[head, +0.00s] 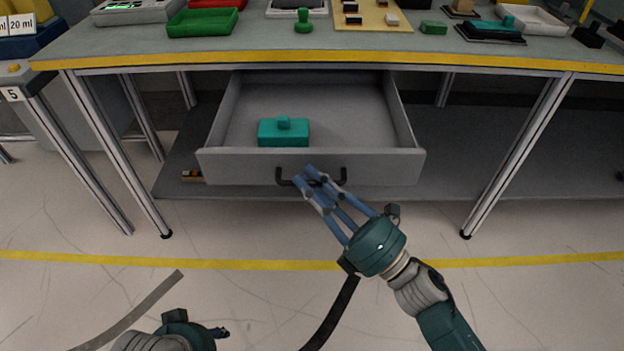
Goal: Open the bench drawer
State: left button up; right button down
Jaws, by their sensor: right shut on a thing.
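The bench drawer (230,168) hangs under the bench top and is pulled well out, with its inside showing. A teal block with a small knob (283,133) lies inside it, towards the front left. The black bar handle (342,178) is on the middle of the drawer front. My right gripper (315,175) is at the handle, its blue fingers shut on the bar. The fingers hide the middle of the handle. My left gripper (222,332) is low in the picture, away from the drawer; its fingers barely show.
The bench top (260,38) has a yellow front edge and carries trays and parts. Metal legs (515,155) stand on both sides of the drawer. A lower shelf (460,160) runs beneath.

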jog(key=c, duration=1.9)
grip_release()
jog(key=shift+d, duration=0.1)
jog(key=shift+c, duration=0.2)
jog(key=v, duration=1.2)
